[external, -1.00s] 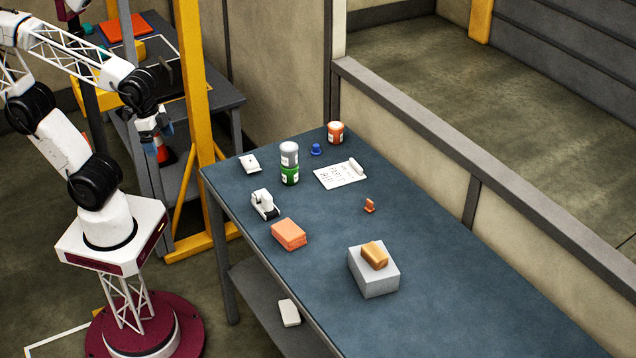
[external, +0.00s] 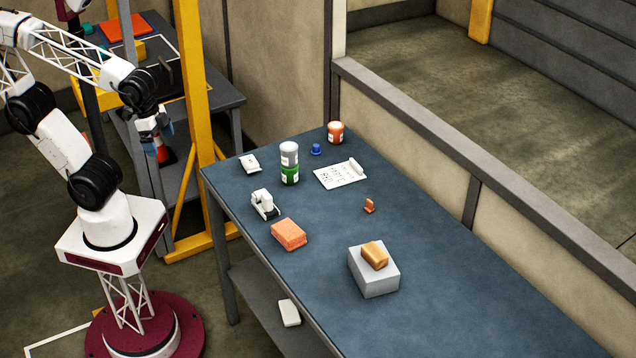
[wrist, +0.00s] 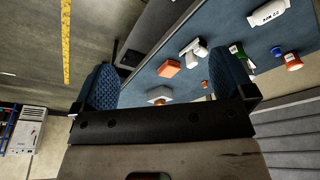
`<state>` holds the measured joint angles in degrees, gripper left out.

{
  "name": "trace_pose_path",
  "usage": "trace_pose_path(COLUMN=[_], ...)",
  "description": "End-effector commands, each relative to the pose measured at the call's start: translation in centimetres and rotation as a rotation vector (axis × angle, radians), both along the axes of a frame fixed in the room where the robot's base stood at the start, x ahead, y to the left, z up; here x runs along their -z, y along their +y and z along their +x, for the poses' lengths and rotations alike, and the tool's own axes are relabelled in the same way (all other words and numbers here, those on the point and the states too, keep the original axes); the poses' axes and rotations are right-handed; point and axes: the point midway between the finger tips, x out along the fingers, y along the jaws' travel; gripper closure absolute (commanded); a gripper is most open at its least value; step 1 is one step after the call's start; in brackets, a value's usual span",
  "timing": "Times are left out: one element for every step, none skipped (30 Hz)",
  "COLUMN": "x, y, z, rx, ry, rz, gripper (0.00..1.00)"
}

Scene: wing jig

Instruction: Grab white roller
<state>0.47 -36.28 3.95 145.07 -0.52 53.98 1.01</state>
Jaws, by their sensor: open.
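A white roller-like object with a dark frame (external: 264,204) lies near the left edge of the blue-topped table. It also shows in the wrist view (wrist: 194,47), beyond my fingers. A small white cylinder (external: 356,166) lies on a printed sheet further right; I cannot tell for sure which of the two is the roller. My gripper (external: 155,130) is raised left of the table, well apart from both. In the wrist view its blue-padded fingers (wrist: 164,82) are spread and nothing is between them.
A yellow post (external: 198,90) stands behind my gripper.

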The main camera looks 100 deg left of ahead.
Motion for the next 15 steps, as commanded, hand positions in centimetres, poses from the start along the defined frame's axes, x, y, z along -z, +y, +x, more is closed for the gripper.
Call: trace_pose_path(x=[0.1,0.1,0.3,0.4,0.5,0.8,1.0,1.2,1.6,1.9,2.3,2.7,3.1,3.5,4.0], y=[0.0,0.1,0.2,0.3,0.4,0.6,0.8,1.0,1.3,1.5,1.8,2.2,2.5,2.9,3.3], z=[0.0,0.1,0.1,0.2,0.3,0.5,0.6,0.8,1.0,1.2,1.5,1.8,2.0,2.3,2.8], rx=[0.003,0.005,0.012,0.019,0.027,0.04,0.054,0.068,0.09,0.108,0.13,0.161,0.187,0.214,0.252], ry=[0.002,0.004,0.009,0.012,0.017,0.025,0.032,0.04,0.053,0.063,0.075,0.092,0.106,0.12,0.139], rz=[0.004,0.008,0.016,0.025,0.035,0.053,0.07,0.089,0.117,0.14,0.167,0.203,0.234,0.265,0.308], gripper=[0.0,0.0,0.0,0.0,0.0,0.0,0.0,0.0,0.0,0.0,0.0,0.0,0.0,0.0,0.0])
